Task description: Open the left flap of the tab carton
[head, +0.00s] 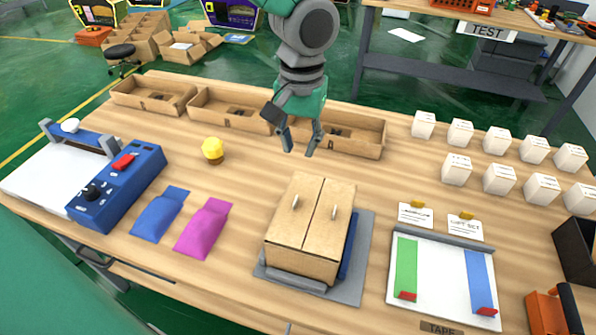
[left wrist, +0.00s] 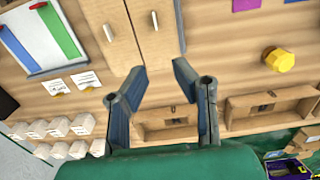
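The tab carton (head: 307,227) is a brown box with two closed top flaps, standing on a grey mat (head: 367,245). The left flap (head: 292,205) and the right flap (head: 330,215) each carry a small pale tab. My left gripper (head: 301,150) is open and empty, above the table behind the carton. In the left wrist view the open fingers (left wrist: 160,80) point toward the carton (left wrist: 140,35), whose two tabs show between and beside them. A blue thing is partly hidden at the carton's right side. My right gripper is in neither view.
Three open wooden bins (head: 153,96) line the back, one partly behind my left arm. White boxes (head: 457,170) stand at right. A whiteboard tray (head: 440,285) lies right of the carton. Blue (head: 160,214) and magenta (head: 204,228) pouches, a blue machine (head: 117,187) and a yellow-topped bottle (head: 212,150) are left.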

